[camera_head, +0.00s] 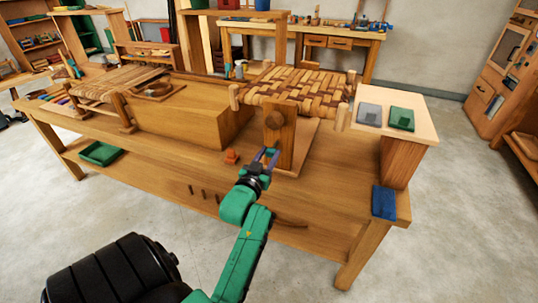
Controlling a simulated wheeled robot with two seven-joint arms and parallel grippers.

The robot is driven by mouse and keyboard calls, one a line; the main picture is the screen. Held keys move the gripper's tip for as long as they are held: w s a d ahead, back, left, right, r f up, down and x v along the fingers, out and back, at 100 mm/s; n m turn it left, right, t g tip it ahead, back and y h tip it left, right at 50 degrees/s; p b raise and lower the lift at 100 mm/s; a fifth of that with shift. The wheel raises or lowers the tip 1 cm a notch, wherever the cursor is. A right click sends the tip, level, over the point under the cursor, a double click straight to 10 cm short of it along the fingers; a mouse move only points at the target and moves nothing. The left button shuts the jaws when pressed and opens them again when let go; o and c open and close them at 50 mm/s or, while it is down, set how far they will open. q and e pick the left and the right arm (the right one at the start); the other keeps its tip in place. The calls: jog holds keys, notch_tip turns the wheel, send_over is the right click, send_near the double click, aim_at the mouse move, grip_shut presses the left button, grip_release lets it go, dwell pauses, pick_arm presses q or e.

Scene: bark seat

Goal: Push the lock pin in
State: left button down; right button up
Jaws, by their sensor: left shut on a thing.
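My left gripper (266,157) reaches in from below, its two purple-grey fingers at the lower left edge of an upright wooden board (286,147). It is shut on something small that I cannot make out. The board carries a round wooden knob (275,120) and stands in front of the woven bark seat (296,90). A small orange piece (231,156) sits on the bench just left of the gripper, apart from it. I cannot clearly identify the lock pin. My right gripper is not in view.
The wooden workbench (160,147) bears a large wooden block (185,118) and another woven seat (118,82) at left. A raised stand at right holds a grey pad (369,115) and a green pad (402,119). A blue item (384,203) lies near the right corner.

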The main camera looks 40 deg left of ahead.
aim_at(270, 154)
pick_arm(q)
jog(key=shift+f, duration=0.2)
dwell(0.6)
jog(key=x, duration=0.2)
jog(key=shift+w+a, duration=0.1)
jog(key=shift+w, duration=0.25)
jog(key=shift+r, duration=0.15)
jog(key=shift+c, duration=2.2)
grip_release()
jog(key=shift+w+a, duration=0.1)
jog(key=shift+w, duration=0.15)
jog(key=shift+s, duration=0.15)
